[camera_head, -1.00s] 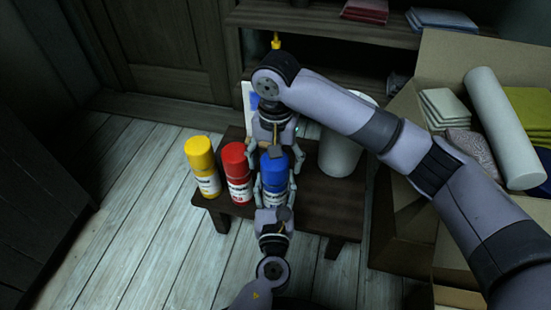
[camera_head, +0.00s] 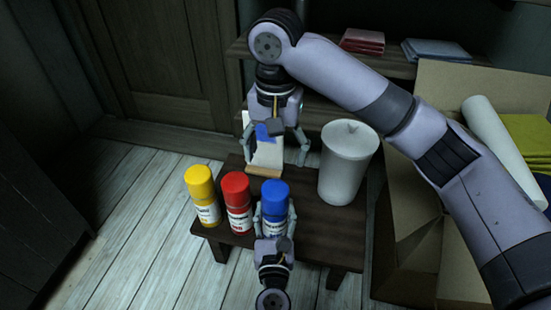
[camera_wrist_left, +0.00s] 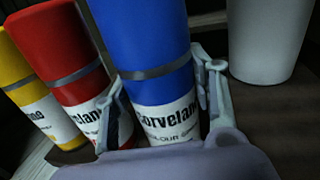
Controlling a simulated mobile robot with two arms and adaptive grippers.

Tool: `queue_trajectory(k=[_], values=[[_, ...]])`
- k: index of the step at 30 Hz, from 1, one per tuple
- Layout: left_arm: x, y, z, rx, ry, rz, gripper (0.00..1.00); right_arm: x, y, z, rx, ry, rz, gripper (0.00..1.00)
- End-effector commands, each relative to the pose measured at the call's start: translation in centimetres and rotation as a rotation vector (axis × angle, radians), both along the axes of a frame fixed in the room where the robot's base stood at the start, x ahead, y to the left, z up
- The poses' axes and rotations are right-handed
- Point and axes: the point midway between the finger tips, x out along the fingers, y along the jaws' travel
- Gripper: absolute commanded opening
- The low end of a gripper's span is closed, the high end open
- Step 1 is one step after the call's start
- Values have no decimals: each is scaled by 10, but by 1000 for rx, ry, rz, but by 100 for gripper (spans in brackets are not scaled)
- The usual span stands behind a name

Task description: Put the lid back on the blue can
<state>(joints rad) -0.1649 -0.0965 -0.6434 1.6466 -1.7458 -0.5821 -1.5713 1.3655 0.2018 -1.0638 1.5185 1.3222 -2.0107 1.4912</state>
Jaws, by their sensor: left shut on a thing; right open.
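The blue can (camera_head: 275,191) stands upright on the small dark wooden table, at the right end of a row of cans. Its blue lid sits on top, and in the left wrist view the blue can (camera_wrist_left: 145,35) shows a grey band below the blue part and a white label. My left gripper (camera_head: 274,216) is shut on the can's lower body from the near side, a finger on each side; the left gripper also shows in the wrist view (camera_wrist_left: 162,105). My right gripper (camera_head: 275,156) is open and empty, above and behind the can, apart from it.
A red can (camera_head: 236,187) and a yellow can (camera_head: 199,182) stand left of the blue one. A white lidded container (camera_head: 346,170) stands to the right. A pale card on a wooden stand (camera_head: 263,172) is behind. An open cardboard box (camera_head: 405,255) is at the right.

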Motion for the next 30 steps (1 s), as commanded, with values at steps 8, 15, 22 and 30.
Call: queue_trajectory(k=[8, 15, 22, 30], values=[[0, 0, 0, 0, 0, 0, 55, 0, 0, 0, 0, 0, 0, 73], [0, 0, 0, 0, 0, 0, 71, 0, 0, 0, 0, 0, 0, 73], [0, 0, 0, 0, 0, 0, 75, 0, 0, 0, 0, 0, 0, 73], [-12, 1, -1, 1, 1, 0, 75, 0, 0, 0, 0, 0, 0, 73]])
